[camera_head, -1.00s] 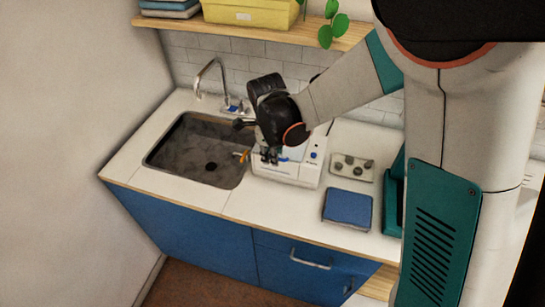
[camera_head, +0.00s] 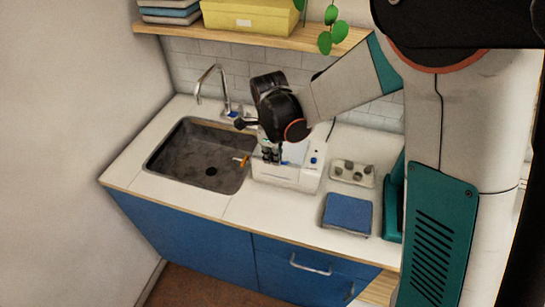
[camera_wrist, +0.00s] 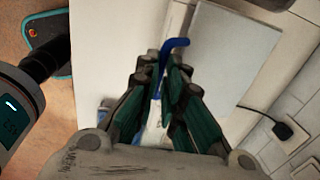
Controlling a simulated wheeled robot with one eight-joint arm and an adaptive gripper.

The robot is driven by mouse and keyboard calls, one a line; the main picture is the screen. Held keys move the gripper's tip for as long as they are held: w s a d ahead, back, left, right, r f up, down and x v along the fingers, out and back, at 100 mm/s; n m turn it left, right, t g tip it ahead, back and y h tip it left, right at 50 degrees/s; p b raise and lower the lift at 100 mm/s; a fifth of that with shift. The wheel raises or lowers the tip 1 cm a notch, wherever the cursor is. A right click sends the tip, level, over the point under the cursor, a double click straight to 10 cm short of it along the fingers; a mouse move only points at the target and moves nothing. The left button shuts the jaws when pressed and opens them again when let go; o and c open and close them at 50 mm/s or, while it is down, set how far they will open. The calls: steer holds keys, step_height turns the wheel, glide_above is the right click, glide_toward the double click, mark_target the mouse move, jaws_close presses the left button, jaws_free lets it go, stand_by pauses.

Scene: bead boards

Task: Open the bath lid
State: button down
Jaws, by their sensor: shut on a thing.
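The white bath (camera_head: 290,179) stands on the counter just right of the sink. Its pale lid (camera_head: 296,152) is partly hidden behind my gripper (camera_head: 270,154); a flat pale panel, which looks like the lid (camera_wrist: 232,50), also shows in the wrist view. In the wrist view, a blue bent handle (camera_wrist: 174,46) runs between the dark fingers of my gripper (camera_wrist: 163,70), which is shut on it. I cannot tell clearly how far the lid is tilted.
The sink (camera_head: 195,157) with its faucet (camera_head: 212,80) is left of the bath. An orange lever (camera_head: 244,160) sticks out at the bath's left side. A grey tray with round pieces (camera_head: 352,172) and a blue pad (camera_head: 348,212) lie to the right. A shelf (camera_head: 270,36) runs above.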

steer(key=w+d+r+p, duration=0.3)
steer(key=w+r, duration=0.4)
steer(key=r, duration=0.3)
steer(key=w+d, duration=0.4)
steer(key=w, duration=0.7)
steer(key=shift+d+r+g, duration=0.3)
steer(key=shift+r+g, duration=0.1)
steer(key=shift+r, duration=0.05)
steer(key=shift+a, duration=0.1)
steer(key=c, duration=1.7)
jaws_free()
steer(key=shift+w+a+f, duration=0.1)
steer(key=shift+w, duration=0.35)
